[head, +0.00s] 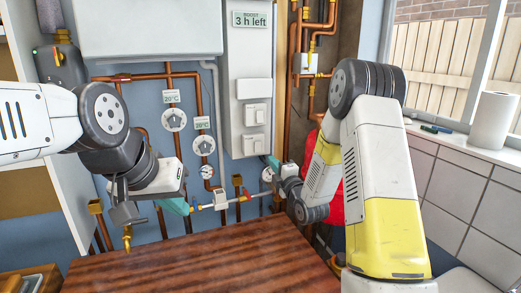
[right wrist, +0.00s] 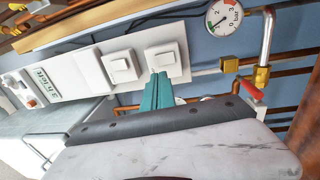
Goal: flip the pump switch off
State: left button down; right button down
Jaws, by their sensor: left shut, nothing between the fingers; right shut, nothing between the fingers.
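Two white rocker switches sit on the white wall panel, an upper switch (head: 255,114) and a lower switch (head: 253,145). I cannot read which is the pump switch, or its on or off position. In the right wrist view the upper one (right wrist: 122,66) is at left and the lower one (right wrist: 163,54) at right. My right gripper (head: 271,162) is shut and empty, beside the lower switch; its teal fingers (right wrist: 158,88) overlap that switch's plate edge in the wrist view. Contact cannot be told. My left gripper (head: 180,206) is shut and empty, left of the lower pipe.
Dials (head: 174,119) and copper pipes stand left of the panel. A pressure gauge (right wrist: 224,16) and red-handled valve (right wrist: 250,88) are near my right gripper. A wooden top (head: 200,260) lies below. A paper roll (head: 493,120) stands on the right ledge.

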aim_at(259, 144)
jog(key=x, duration=1)
jog(key=shift+w, duration=0.3)
jog(key=shift+w+a, duration=0.15)
jog(key=shift+w, duration=0.1)
jog(key=shift+w+r, duration=0.15)
jog(key=shift+r, duration=0.05)
